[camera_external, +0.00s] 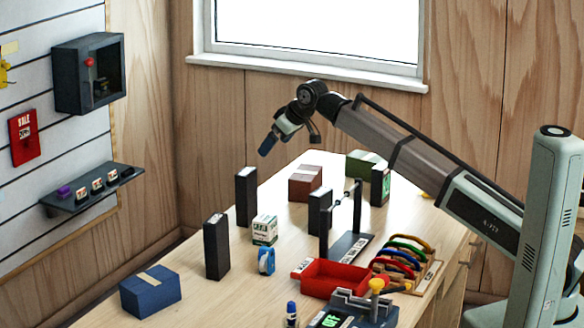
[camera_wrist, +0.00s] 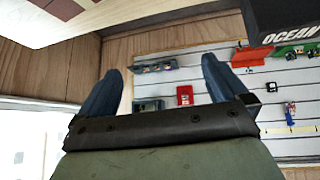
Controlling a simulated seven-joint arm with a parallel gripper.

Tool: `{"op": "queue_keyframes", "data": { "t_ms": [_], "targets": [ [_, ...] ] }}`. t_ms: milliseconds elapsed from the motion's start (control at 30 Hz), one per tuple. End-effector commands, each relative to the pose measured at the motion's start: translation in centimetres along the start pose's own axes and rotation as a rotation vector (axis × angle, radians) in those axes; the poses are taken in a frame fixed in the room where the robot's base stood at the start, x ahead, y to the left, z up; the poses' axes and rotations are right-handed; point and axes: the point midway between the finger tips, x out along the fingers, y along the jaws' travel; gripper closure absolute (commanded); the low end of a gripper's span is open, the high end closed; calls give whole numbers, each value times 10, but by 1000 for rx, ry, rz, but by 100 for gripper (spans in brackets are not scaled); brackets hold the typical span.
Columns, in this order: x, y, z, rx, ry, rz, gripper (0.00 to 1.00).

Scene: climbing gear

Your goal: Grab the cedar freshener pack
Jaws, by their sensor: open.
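The cedar freshener pack cannot be picked out by a readable label. Several dark upright packs stand on the table: one at the back left (camera_external: 245,196), one at the front left (camera_external: 216,248), one in the middle (camera_external: 319,213), and one at the back right (camera_external: 380,187) with a green face. In the wrist view a dark pack (camera_wrist: 262,18) at the top right reads "OCEAN". My gripper (camera_external: 268,144) is raised in the air above the back-left pack, apart from everything. Its blue fingers are spread and empty in the wrist view (camera_wrist: 160,84).
A shelf (camera_external: 92,190) hangs on the left wall. The air around the gripper is clear.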

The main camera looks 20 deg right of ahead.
Motion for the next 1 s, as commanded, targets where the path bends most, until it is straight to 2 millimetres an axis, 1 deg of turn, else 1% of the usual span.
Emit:
{"op": "queue_keyframes", "data": {
  "t_ms": [33, 67, 100, 167, 200, 267, 300, 367, 400, 467, 500, 567, 600, 700, 800, 900, 1000],
  "targets": [
    [-7, -28, -2, -13, -10, -18, 0],
    [-11, -42, -2, -18, -19, -26, 0],
    [-16, -61, -2, -24, -29, -37, 0],
    [-26, -88, -2, -35, -44, -53, 0],
    [-32, -108, -1, -41, -55, -64, 0],
    [-42, -136, 1, -53, -72, -79, 0],
    [-49, -155, 2, -60, -83, -90, 0],
    [-61, -183, 6, -72, -100, -104, 0],
    [-69, -201, 8, -79, -111, -113, 0],
    [-82, -228, 13, -91, -128, -126, 0],
    [-90, -245, 17, -99, -140, -133, 0],
    [-104, -271, 23, -112, -157, -144, 0],
    [-113, -287, 27, -119, -168, -151, 0],
    [-135, -324, 39, -137, -195, -165, 0],
    [-154, -353, 49, -153, -216, -176, 0],
    [-168, -373, 58, -164, -233, -182, 0],
    [-177, -385, 63, -170, -243, -185, 0]
  ]
}}
